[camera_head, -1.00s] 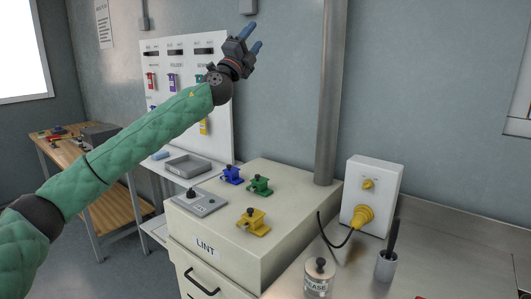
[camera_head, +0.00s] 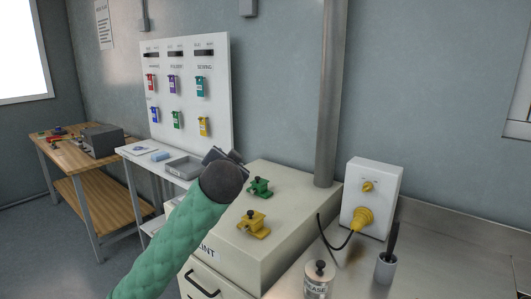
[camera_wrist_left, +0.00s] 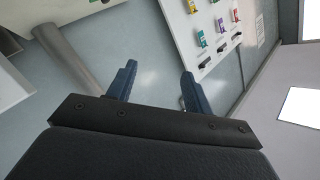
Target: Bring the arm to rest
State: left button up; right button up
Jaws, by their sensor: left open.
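My left arm, in a green quilted sleeve, comes up from the bottom of the head view. The tagged board (camera_wrist_left: 205,35) lies beyond the fingers in that view, tilted. My right gripper is not in view.
A green clamp (camera_head: 259,187) and a yellow clamp (camera_head: 253,223) sit on the cabinet top. A white box with a yellow plug (camera_head: 371,195), a labelled jar (camera_head: 318,279) and a grey cup (camera_head: 386,266) stand on the right. A grey tray (camera_head: 184,168) is on the side table.

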pick_arm(q)
jog(key=s+a+f+n+g+h, duration=0.1)
jog(key=s+f+g, duration=0.2)
jog(key=s+f, duration=0.75)
jog(key=s+a+f+n+g+h+p, duration=0.1)
jog(key=s+a+f+g, duration=0.15)
jog(key=s+f, duration=0.85)
jog(key=s+a+f+n+g+h, duration=0.1)
jog(key=s+f+n+g, duration=0.35)
jog(key=f, duration=1.15)
jog(key=s+f+m+g, duration=0.1)
jog(key=s+f+g, duration=0.1)
jog(key=s+f, duration=0.5)
jog(key=s+f+m+g, duration=0.1)
jog(key=s+f, duration=0.6)
jog(key=s, duration=0.9)
jog(key=shift+d+f+g+p, duration=0.25)
jog(key=shift+d+g+p, duration=0.1)
jog(key=shift+g, duration=0.05)
